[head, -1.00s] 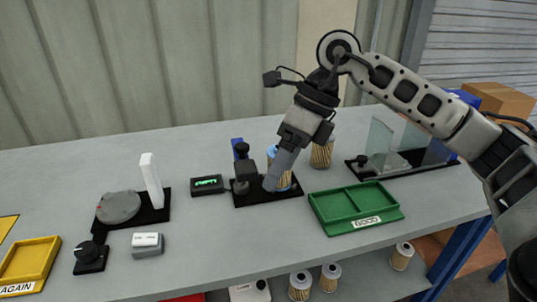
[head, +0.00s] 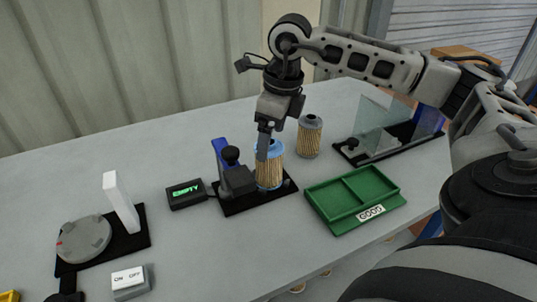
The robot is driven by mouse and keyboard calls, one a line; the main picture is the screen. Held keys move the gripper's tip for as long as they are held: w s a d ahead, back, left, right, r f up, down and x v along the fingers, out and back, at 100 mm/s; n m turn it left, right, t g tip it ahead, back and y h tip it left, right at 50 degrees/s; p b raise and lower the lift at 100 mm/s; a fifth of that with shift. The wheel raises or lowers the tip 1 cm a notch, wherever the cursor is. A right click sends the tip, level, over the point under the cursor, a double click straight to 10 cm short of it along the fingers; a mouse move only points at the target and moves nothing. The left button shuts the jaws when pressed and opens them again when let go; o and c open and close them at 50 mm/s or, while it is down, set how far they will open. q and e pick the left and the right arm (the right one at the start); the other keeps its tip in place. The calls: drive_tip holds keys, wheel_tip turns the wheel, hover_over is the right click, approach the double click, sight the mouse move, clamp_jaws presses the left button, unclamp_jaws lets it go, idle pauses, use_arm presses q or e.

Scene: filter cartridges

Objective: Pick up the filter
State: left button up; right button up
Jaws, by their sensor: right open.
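A filter (head: 272,170) with tan pleats and a light blue top stands upright on a black test fixture at mid table. A second filter (head: 311,137) with tan pleats and a grey top stands on the bare table behind it to the right. My right gripper (head: 264,151) is open and points down at the blue-topped filter. One finger shows in front of its upper part; the other finger is hidden, and I cannot tell whether they touch it. My left gripper is not in view.
The fixture (head: 232,207) has a black knob and blue upright beside the filter. A display (head: 187,194) reads "EMPTY". A green two-part tray (head: 335,217) marked GOOD lies right. A glass-panelled stand (head: 358,158) is behind it. A turntable (head: 83,238) and ON/OFF box (head: 130,283) are left.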

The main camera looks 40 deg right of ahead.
sight(269, 163)
drive_tip(key=shift+w+f+p, duration=0.15)
drive_tip(key=shift+w+f, duration=0.05)
drive_tip(key=shift+f, duration=0.8)
drive_tip(key=shift+w+f+p, duration=0.15)
drive_tip(key=shift+w+f, duration=0.1)
drive_tip(key=shift+f, duration=0.7)
drive_tip(key=shift+w+f+p, duration=0.15)
drive_tip(key=shift+w+f, duration=0.05)
drive_tip(key=shift+f, duration=0.8)
drive_tip(key=c, duration=1.1)
